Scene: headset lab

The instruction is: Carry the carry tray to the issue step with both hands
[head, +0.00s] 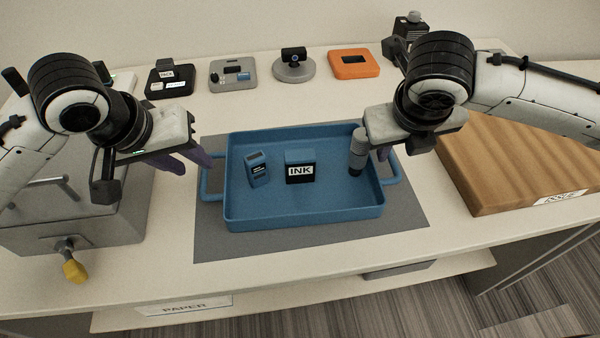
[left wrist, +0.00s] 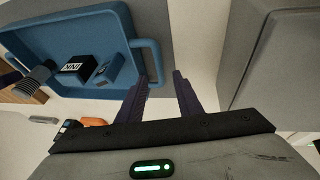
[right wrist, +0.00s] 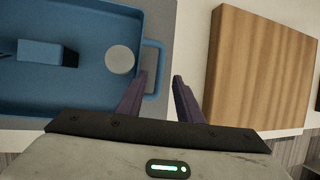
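The blue carry tray (head: 305,217) lies flat on a grey mat (head: 215,243) on the counter, with a loop handle at each end. In it stand a small blue device (head: 258,170), a black and blue INK box (head: 300,168) and a grey cylinder (head: 357,155). My left gripper (head: 192,163) is open and empty near the left handle (left wrist: 149,62), apart from it. My right gripper (head: 380,150) is open above the right handle (head: 391,170); in the right wrist view the handle (right wrist: 154,70) is just ahead of one finger. The wooden block (head: 510,165), perhaps the issue step, carries a partly readable label.
A grey box (head: 75,225) with a yellow-knobbed lever stands left of the tray. A black device (head: 170,82), a grey device (head: 233,75), a webcam (head: 293,65) and an orange frame (head: 354,64) line the back. The wooden block's top looks clear.

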